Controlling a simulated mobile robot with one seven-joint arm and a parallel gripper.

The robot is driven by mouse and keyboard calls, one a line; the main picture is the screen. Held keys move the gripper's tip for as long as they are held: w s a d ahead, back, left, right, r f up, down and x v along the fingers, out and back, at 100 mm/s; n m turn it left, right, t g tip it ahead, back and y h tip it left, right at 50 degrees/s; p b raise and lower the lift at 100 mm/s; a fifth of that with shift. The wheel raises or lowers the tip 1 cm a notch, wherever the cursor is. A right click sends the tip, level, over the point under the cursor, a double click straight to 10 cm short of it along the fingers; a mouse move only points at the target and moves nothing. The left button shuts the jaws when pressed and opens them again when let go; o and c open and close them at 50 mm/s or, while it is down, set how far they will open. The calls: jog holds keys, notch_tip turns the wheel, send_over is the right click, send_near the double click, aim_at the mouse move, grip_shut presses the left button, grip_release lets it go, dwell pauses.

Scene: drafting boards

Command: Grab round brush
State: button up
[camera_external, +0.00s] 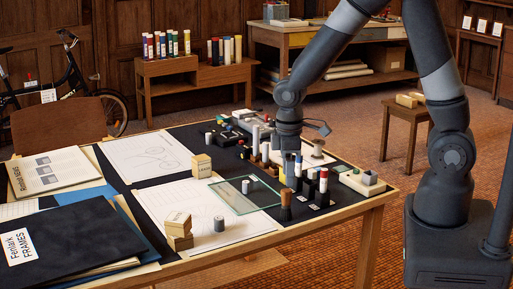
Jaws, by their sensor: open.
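A small brown, brush-like thing (286,207) stands upright near the right front of the dark mat on the drafting table; it looks like the round brush, but it is too small to be sure. My gripper (290,153) points down over the right part of the table, above and behind this thing in the picture. It is open. Its fingertips are small and merge with the upright tubes and blocks around them, so I cannot tell how near they are to any one thing.
Several upright tubes and small blocks (323,187) crowd around my gripper. A glass sheet (232,197) lies left of the brown thing. A grey cylinder (219,224) and wooden blocks (178,232) stand on paper. A black folder (70,240) covers the front left.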

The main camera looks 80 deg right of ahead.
aim_at(286, 202)
notch_tip(286, 202, down, 4)
jog(key=shift+f, duration=0.25)
jog(key=shift+w+d+f, duration=0.1)
jog(key=shift+d+f, duration=0.1)
jog(key=shift+f, duration=1.15)
jog(key=shift+w+d+f, duration=0.1)
jog(key=shift+d+f, duration=0.1)
jog(key=shift+f, duration=1.15)
jog(key=shift+c, duration=0.5)
jog(key=c, duration=1)
